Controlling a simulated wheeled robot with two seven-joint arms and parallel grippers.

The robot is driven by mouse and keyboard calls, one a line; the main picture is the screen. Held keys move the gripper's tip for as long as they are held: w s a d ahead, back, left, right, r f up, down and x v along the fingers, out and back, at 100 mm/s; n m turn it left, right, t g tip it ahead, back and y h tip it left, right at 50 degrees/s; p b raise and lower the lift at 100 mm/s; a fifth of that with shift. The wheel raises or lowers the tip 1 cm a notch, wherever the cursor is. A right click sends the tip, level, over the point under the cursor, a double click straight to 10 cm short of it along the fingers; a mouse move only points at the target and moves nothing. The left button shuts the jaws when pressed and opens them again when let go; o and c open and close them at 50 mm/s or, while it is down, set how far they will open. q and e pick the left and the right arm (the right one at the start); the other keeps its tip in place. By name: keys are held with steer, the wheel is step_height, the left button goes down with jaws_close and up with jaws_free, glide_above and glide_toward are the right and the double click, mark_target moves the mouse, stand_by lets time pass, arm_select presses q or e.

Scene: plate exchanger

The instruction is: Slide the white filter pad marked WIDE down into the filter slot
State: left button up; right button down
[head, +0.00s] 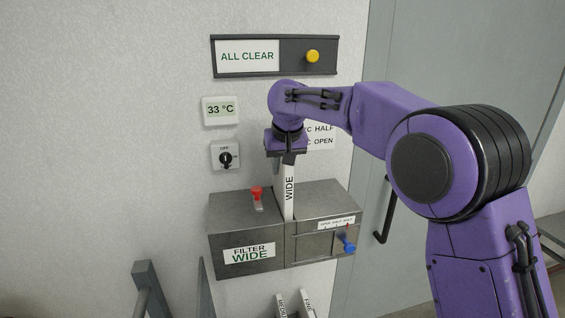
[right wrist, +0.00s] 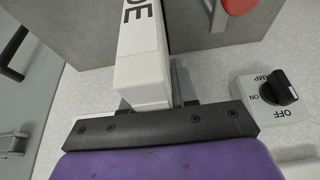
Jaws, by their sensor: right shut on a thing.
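The white filter pad (head: 288,190) marked WIDE stands upright over the metal filter box (head: 250,218). Its lower end meets the top of the box at the gap between the left and right halves. I cannot tell how deep it sits in the slot, as that end is hidden. My right gripper (head: 288,159) is shut on the pad's upper end, above the box. The right wrist view shows the pad (right wrist: 141,60) running away from the gripper (right wrist: 155,104) towards the grey box. The box front carries a FILTER WIDE label (head: 249,253). My left gripper is out of view.
A red lever (head: 257,194) stands on the box top, left of the pad. A blue valve handle (head: 348,246) sticks out at the right front. Other white pads (head: 281,306) stand below. A dial switch (head: 225,156) and an ALL CLEAR panel (head: 247,57) are on the wall.

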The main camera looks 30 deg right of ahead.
steer(key=shift+f+b, duration=0.8)
steer(key=shift+f, duration=1.25)
steer(key=shift+r+p, duration=0.1)
steer(key=shift+p, duration=0.6)
